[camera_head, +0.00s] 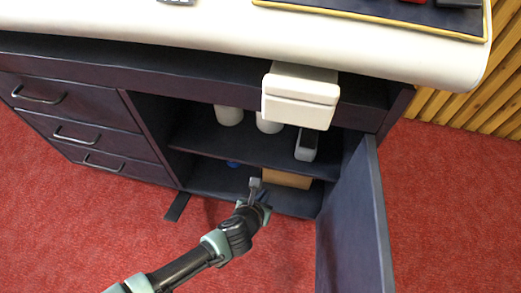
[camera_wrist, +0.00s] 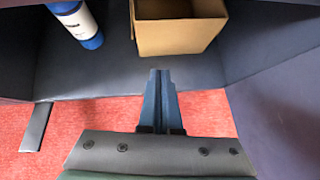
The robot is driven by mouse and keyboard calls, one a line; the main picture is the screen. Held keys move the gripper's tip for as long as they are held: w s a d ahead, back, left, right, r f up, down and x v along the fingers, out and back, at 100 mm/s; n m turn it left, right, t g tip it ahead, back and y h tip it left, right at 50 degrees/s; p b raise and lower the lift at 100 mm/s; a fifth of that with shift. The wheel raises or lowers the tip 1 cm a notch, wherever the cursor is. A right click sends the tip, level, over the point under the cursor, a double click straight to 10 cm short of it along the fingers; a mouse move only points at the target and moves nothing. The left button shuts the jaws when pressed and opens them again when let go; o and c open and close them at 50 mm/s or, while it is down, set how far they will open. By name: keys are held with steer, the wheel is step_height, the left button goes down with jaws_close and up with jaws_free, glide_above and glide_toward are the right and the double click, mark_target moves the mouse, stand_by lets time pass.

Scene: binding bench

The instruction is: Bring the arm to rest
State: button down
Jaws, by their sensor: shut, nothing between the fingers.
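My gripper (camera_head: 257,190) is shut and empty. It is low in front of the open cabinet (camera_head: 210,150), at the height of its bottom compartment. In the wrist view the closed fingers (camera_wrist: 162,75) point at the compartment floor, just short of an open cardboard box (camera_wrist: 178,38). They look apart from the box, though the exact gap is hard to tell. My arm reaches in from the lower left in the head view.
The cabinet door (camera_head: 352,225) stands open on the right. A blue-and-white cylinder (camera_wrist: 78,22) is left of the box. White containers (camera_head: 229,116) and a grey-white item (camera_head: 306,145) occupy the upper shelf. A white box (camera_head: 300,94) projects at the worktop's front edge. Closed drawers (camera_head: 75,115) are left.

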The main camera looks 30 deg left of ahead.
steer(key=shift+p+v, duration=1)
steer(key=shift+v, duration=1.05)
